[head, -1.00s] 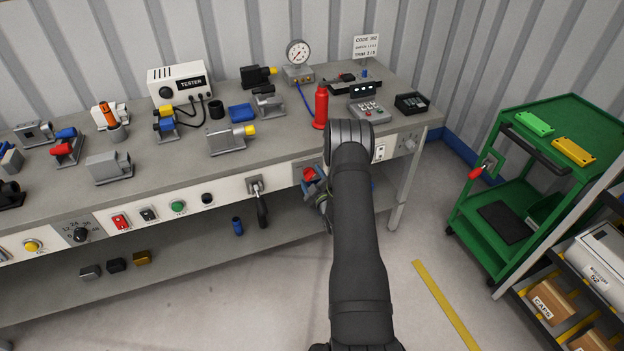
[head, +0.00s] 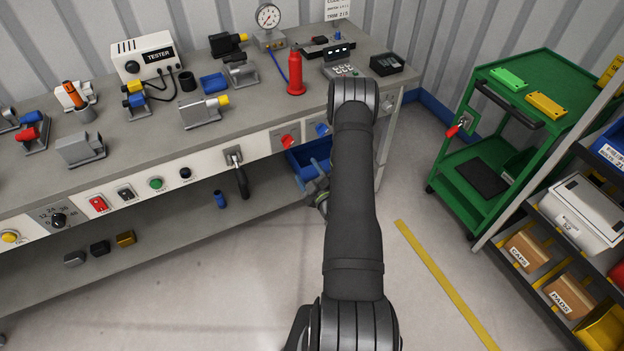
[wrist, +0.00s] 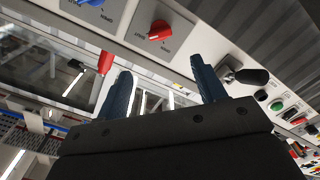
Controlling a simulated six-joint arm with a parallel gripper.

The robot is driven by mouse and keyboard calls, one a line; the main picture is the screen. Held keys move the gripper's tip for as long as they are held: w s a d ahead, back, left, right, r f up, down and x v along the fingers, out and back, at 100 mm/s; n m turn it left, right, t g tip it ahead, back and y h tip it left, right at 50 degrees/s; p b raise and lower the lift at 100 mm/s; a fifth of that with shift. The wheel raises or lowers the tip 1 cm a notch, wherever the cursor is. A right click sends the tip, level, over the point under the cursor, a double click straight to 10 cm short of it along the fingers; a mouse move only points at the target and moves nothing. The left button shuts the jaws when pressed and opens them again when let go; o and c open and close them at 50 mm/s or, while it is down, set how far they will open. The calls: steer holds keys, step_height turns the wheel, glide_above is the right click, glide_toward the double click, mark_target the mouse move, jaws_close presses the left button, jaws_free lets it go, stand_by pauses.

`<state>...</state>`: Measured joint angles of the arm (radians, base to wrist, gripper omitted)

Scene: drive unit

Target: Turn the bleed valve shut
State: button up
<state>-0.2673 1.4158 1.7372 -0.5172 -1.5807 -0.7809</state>
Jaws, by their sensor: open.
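A red knob (head: 287,141) and a blue knob (head: 322,129) sit side by side on the bench's front panel. Both also show at the top of the wrist view, the red knob (wrist: 160,30) on a grey plate with small lettering and the blue knob (wrist: 90,3) cut by the edge. I cannot read which one is the bleed valve. My gripper (wrist: 161,66) is open and empty, its two blue fingers pointing toward the panel, apart from the red knob.
A black-handled lever (head: 240,178) hangs from the panel left of the red knob; it also shows in the wrist view (wrist: 245,76). A green cart (head: 480,190) stands right. The floor between is clear.

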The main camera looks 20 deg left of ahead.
mark_target(290, 145)
steer(key=shift+v, duration=1.45)
steer(key=x, duration=1.7)
steer(key=shift+w+a, duration=0.1)
steer(key=shift+a, duration=0.05)
steer(key=shift+w+a, duration=0.15)
steer(key=shift+n, duration=0.9)
steer(key=v, duration=1.7)
steer(key=w+a+m, duration=0.8)
steer(key=w+a, duration=0.2)
steer(key=shift+m, duration=0.4)
steer(key=shift+w+a+r+m, duration=0.2)
steer(key=shift+w+a+m, duration=0.3)
steer(key=shift+w+a, duration=0.05)
